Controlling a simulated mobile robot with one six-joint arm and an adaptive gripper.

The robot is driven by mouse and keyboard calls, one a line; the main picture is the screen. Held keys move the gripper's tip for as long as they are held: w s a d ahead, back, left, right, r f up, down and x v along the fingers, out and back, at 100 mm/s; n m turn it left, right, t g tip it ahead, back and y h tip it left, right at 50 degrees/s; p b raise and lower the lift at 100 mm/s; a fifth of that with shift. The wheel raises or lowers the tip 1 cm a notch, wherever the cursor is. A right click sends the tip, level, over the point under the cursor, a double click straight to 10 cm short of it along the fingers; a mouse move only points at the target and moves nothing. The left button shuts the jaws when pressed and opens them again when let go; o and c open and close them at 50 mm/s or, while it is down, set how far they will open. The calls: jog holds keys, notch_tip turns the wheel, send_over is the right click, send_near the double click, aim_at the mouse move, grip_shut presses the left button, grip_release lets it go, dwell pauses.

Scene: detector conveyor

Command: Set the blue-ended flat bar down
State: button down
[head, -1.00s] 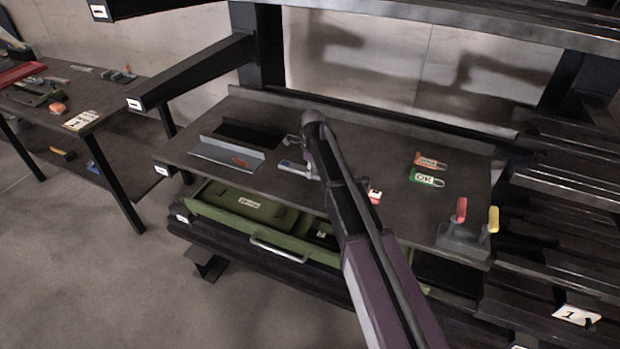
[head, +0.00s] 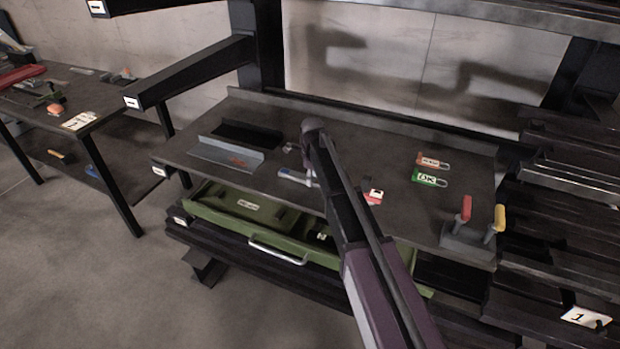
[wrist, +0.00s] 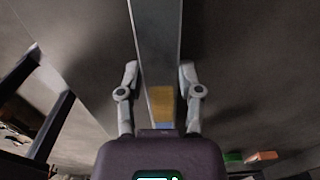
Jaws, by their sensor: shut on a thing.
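In the wrist view my gripper (wrist: 158,85) is shut on the flat bar (wrist: 156,40), with one finger on each side of it. The bar is long and grey and runs out of the top of the picture. Near my palm it has a yellow band and a small blue end. In the head view my wrist hangs over the middle of the dark worktop (head: 225,178). A pale piece with blue (head: 297,177) shows beside it, low over the worktop. I cannot tell whether it touches the surface. My arm hides part of the worktop.
A grey angled tray (head: 225,153) lies to the left. Red (head: 432,162) and green OK (head: 428,178) tags lie to the right, near a stand with red and yellow handles (head: 468,236). A green drawer (head: 235,215) is open below the front edge. Bare worktop lies between.

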aim_at(314, 180)
jog(key=shift+c, duration=1.3)
grip_release()
notch_tip(314, 180, up, 12)
jog(key=p, duration=1.2)
jog(key=shift+s, duration=0.15)
jog(key=s+d+n, duration=2.2)
jog(key=s, duration=0.4)
jog(key=shift+d, duration=0.2)
